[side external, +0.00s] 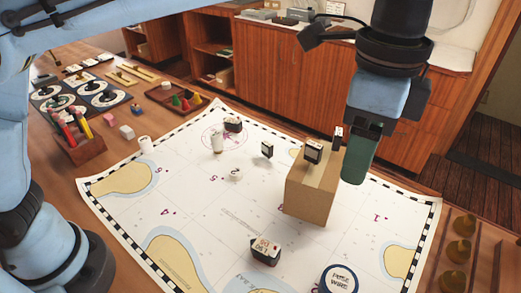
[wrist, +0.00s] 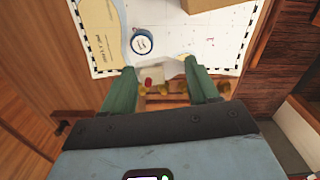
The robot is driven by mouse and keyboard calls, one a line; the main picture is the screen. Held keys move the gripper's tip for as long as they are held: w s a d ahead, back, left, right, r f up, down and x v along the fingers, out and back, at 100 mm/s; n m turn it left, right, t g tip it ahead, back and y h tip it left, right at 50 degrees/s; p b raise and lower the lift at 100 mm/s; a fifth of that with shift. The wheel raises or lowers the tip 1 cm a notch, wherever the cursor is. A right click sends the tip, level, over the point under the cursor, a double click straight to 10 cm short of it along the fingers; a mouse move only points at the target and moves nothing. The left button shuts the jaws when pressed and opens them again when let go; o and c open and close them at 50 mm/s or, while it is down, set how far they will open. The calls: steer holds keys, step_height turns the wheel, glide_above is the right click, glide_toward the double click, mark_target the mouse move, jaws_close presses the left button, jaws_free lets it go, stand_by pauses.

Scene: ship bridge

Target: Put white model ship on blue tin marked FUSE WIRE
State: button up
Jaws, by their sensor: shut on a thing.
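My gripper (side external: 358,176) hangs above the right part of the chart, close to the right of a cardboard box. In the wrist view its green fingers (wrist: 159,70) are closed on a pale white thing with a red spot, which looks like the white model ship (wrist: 154,72). The ship is hidden behind the fingers in the side view. The blue tin marked FUSE WIRE (side external: 339,279), with a white lid, stands at the chart's near edge, partly cut off by the frame. It also shows in the wrist view (wrist: 142,42), beyond the fingertips and apart from the ship.
Another block (side external: 265,250) lies left of the tin. A wooden rack with brass pieces (side external: 460,250) is at the right. Bare chart surrounds the tin's left side.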

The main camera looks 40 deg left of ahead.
steer(key=m, duration=0.2)
glide_above(340, 281)
step_height(340, 281, down, 19)
steer(key=shift+f, duration=0.1)
stand_by(0.5)
steer(key=o, duration=1)
